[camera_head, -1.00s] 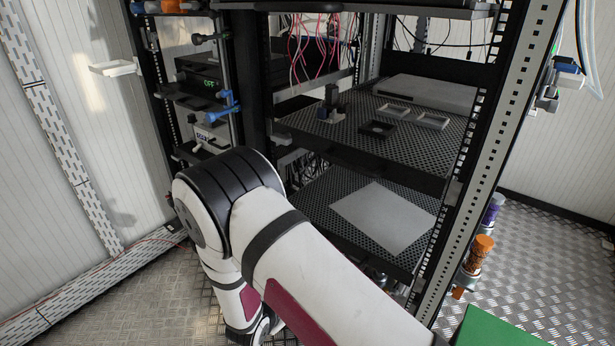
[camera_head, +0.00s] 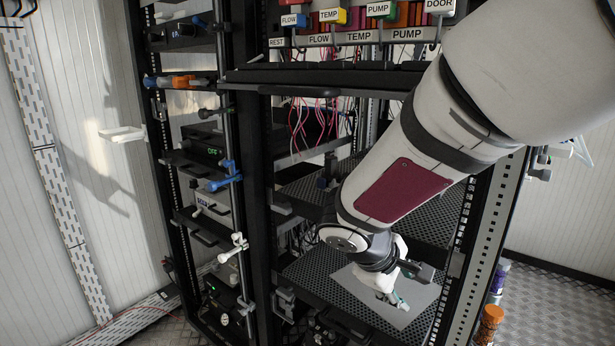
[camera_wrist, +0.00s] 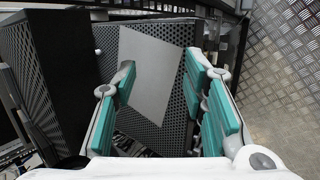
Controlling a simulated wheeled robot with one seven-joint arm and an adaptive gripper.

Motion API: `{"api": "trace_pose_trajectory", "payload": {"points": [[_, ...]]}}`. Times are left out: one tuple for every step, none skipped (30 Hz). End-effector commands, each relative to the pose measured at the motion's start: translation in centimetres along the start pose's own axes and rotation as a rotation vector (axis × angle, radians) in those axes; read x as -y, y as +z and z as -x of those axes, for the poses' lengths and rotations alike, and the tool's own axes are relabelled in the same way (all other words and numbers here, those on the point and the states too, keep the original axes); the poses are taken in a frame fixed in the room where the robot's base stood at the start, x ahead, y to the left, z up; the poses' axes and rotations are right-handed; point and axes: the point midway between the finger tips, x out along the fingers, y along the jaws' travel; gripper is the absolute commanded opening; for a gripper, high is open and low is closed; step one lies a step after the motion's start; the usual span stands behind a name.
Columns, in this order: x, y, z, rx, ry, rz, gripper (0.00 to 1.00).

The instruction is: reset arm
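My gripper (camera_head: 395,292) shows in the head view at the end of my arm, in front of the lower perforated shelf (camera_head: 310,278) of the right-hand rack. In the wrist view, the two teal-padded fingers of my gripper (camera_wrist: 163,82) stand wide apart with nothing between them. Past them lies a flat grey sheet (camera_wrist: 150,75) on the perforated shelf. The sheet also shows in the head view (camera_head: 350,280), partly hidden by my gripper. My arm covers much of the rack's right half, including most of the middle shelf.
A labelled row (camera_head: 362,37) of FLOW, TEMP and PUMP tags runs along the rack top. Blue (camera_head: 225,178) and white (camera_head: 233,248) clamps stick out from the left post. A white wall shelf (camera_head: 122,134) is at left. Orange-capped jar (camera_head: 490,322) stands at lower right.

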Motion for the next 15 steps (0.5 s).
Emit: {"api": "trace_pose_trajectory", "payload": {"points": [[-0.7,1.9,1.2,-0.005,-0.025,-0.077,0.39],[-0.8,2.9,1.7,-0.007,-0.042,-0.117,0.39],[-0.9,4.2,2.5,-0.012,-0.065,-0.172,0.39],[-1.0,5.1,3.1,-0.016,-0.082,-0.211,0.39],[-1.0,6.0,3.7,-0.021,-0.1,-0.251,0.39],[-0.9,7.2,4.5,-0.03,-0.124,-0.303,0.39],[-0.8,8.0,5.0,-0.036,-0.141,-0.342,0.39],[-0.7,8.8,5.6,-0.044,-0.158,-0.38,0.39],[-0.5,9.9,6.4,-0.056,-0.182,-0.432,0.39],[-0.2,10.6,7.0,-0.065,-0.2,-0.469,0.39],[0.0,11.3,7.5,-0.076,-0.217,-0.506,0.39],[0.3,12.2,8.3,-0.092,-0.239,-0.554,0.39],[0.6,12.8,8.9,-0.105,-0.257,-0.59,0.39],[0.9,13.3,9.5,-0.119,-0.273,-0.624,0.39],[1.3,13.9,10.2,-0.137,-0.293,-0.666,0.39]]}}
